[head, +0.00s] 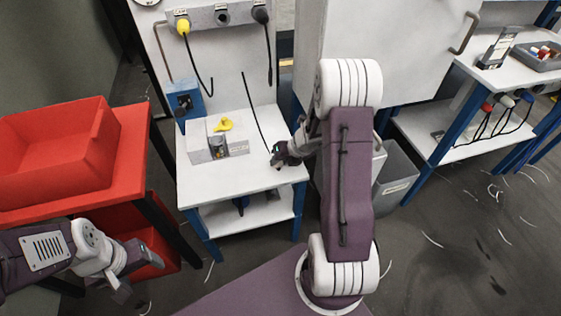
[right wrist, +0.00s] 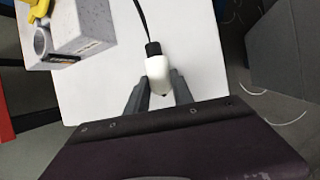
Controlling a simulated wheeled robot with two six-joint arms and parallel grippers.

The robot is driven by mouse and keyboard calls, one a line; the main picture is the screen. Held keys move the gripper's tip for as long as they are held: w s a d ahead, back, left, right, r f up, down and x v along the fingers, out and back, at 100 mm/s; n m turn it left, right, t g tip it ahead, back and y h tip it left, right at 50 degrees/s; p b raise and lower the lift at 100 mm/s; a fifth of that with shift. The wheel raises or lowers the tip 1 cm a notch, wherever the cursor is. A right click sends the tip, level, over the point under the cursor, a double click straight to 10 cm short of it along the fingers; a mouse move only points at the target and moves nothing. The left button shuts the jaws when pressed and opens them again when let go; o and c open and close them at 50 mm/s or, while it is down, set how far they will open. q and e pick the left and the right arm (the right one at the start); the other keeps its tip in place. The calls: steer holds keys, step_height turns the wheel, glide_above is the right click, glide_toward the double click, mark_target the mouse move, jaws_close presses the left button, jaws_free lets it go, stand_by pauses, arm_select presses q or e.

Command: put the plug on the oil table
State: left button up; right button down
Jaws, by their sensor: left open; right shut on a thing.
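The plug (right wrist: 156,72), white with a black collar and a black cable, is between the fingers of my right gripper (right wrist: 158,95), which is shut on it. In the head view my right gripper (head: 281,155) is over the right part of a white-topped table (head: 262,182) with blue legs; the plug is mostly hidden there. The tabletop also shows behind the plug in the right wrist view (right wrist: 105,100). I cannot read a label naming it the oil table, nor tell whether the plug touches it. My left gripper (head: 135,272) is open and empty at the lower left, beside the red bins.
A grey block with a yellow handle (head: 224,125) stands on the table's left part. A panel (head: 222,17) with a yellow and a black plug is above. A red bin (head: 60,150) is left, a grey bin (head: 397,180) right. The table's front strip is clear.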

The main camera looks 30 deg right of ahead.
arm_select(q)
steer(key=shift+f, duration=0.25)
arm_select(e)
steer(key=shift+s+a+f, duration=0.2)
steer(key=shift+s+f, duration=0.3)
steer(key=shift+f, duration=0.35)
steer(key=c, duration=1)
jaws_free()
steer(key=r+p, duration=0.2)
steer(key=r, duration=0.1)
steer(key=shift+s+d, duration=0.1)
steer(key=shift+d, duration=0.3)
arm_select(q)
steer(key=r+p, duration=0.2)
steer(key=r, duration=0.1)
steer(key=w+r+p, duration=0.1)
steer(key=shift+d+r, duration=0.25)
steer(key=shift+r, duration=0.15)
arm_select(e)
steer(key=v, duration=0.7)
steer(key=shift+r, duration=0.15)
arm_select(q)
steer(key=shift+s, duration=0.1)
